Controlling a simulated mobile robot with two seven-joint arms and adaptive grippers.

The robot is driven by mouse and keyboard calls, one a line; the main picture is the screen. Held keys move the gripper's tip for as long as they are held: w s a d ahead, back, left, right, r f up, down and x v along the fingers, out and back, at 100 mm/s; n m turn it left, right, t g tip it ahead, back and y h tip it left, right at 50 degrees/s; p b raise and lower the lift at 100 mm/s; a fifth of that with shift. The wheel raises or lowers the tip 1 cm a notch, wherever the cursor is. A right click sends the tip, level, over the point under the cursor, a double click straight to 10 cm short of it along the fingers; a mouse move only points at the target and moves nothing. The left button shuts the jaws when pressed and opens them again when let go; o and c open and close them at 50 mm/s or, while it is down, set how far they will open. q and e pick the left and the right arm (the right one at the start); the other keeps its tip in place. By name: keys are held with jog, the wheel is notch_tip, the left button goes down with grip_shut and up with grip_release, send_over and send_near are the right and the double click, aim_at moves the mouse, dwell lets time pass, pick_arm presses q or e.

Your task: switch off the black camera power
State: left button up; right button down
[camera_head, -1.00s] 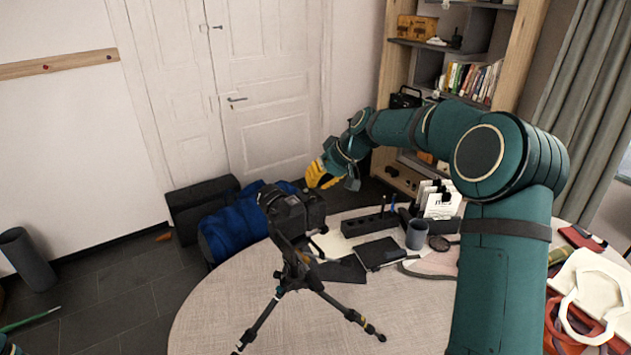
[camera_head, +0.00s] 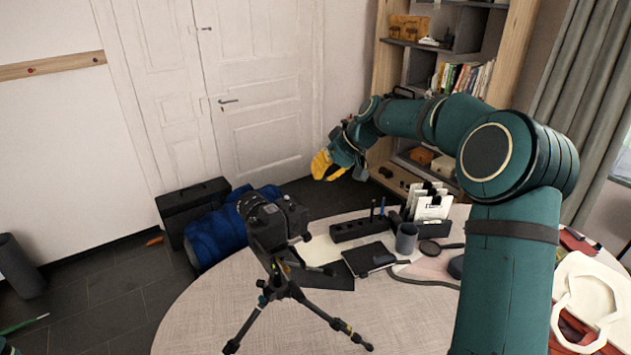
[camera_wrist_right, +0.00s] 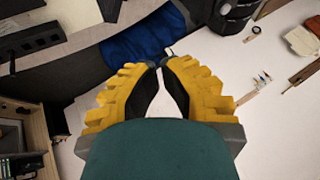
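The black camera (camera_head: 272,222) stands on a black tripod (camera_head: 277,287) on the round table, left of centre in the head view. Its lens points to the upper left. Its power switch is too small to make out. My right gripper (camera_head: 322,168), with yellow fingers, is in the air beyond the camera and to its right, apart from it. In the right wrist view my right gripper (camera_wrist_right: 158,65) has its fingertips nearly together, with nothing between them. I cannot identify the camera surely in that view. My left gripper is out of view.
The round table (camera_head: 205,312) also carries a pen holder (camera_head: 350,230), a black notebook (camera_head: 368,258), a grey cup (camera_head: 406,238) and a letter rack (camera_head: 430,207). A blue bag (camera_head: 212,242) lies on the floor behind. A bookshelf (camera_head: 452,45) stands at the back right.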

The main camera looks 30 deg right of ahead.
jog(key=v, duration=0.6)
jog(key=shift+r, duration=0.35)
jog(key=shift+w+d, duration=0.1)
jog(key=shift+d, duration=0.05)
